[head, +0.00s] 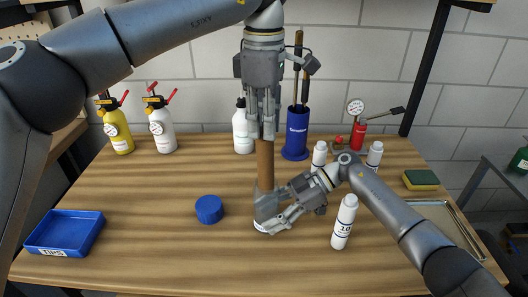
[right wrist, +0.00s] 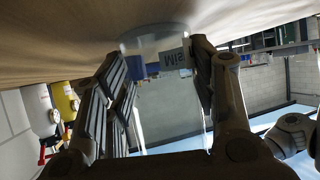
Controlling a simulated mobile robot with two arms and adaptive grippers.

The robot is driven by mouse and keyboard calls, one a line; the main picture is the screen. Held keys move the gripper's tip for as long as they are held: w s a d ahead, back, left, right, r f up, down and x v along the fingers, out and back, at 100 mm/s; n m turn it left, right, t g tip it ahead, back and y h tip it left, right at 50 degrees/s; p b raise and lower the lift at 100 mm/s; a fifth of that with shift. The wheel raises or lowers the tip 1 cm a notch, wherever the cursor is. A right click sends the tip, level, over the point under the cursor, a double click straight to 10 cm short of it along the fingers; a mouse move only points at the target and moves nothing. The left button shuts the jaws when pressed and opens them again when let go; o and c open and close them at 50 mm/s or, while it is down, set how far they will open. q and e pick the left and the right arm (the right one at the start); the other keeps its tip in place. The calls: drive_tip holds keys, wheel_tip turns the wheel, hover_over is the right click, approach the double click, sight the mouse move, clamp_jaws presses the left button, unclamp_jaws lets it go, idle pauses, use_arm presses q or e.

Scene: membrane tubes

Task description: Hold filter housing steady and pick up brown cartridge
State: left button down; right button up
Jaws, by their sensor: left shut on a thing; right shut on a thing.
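The brown cartridge (head: 264,165) stands upright in the head view. My left gripper (head: 263,132) points down and is shut on its upper end. The clear filter housing (head: 265,203) stands on the table directly below the cartridge. My right gripper (head: 284,212) comes in from the right and is shut around the housing's side. In the right wrist view the see-through housing (right wrist: 165,105) sits between the fingers of my right gripper (right wrist: 160,90). The cartridge's lower end is at the housing's mouth; I cannot tell whether it is inside.
A blue cap (head: 209,209) lies left of the housing. A white bottle (head: 344,222) stands close to my right arm. A blue tray (head: 65,232) is at the front left and a metal tray (head: 435,210) at the right. Several bottles and a blue holder (head: 296,135) line the back.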

use_arm(q)
wheel_tip(320, 180, up, 6)
drive_tip(key=shift+f, duration=0.1)
use_arm(e)
drive_tip(key=o, duration=0.9)
drive_tip(key=shift+c, duration=0.2)
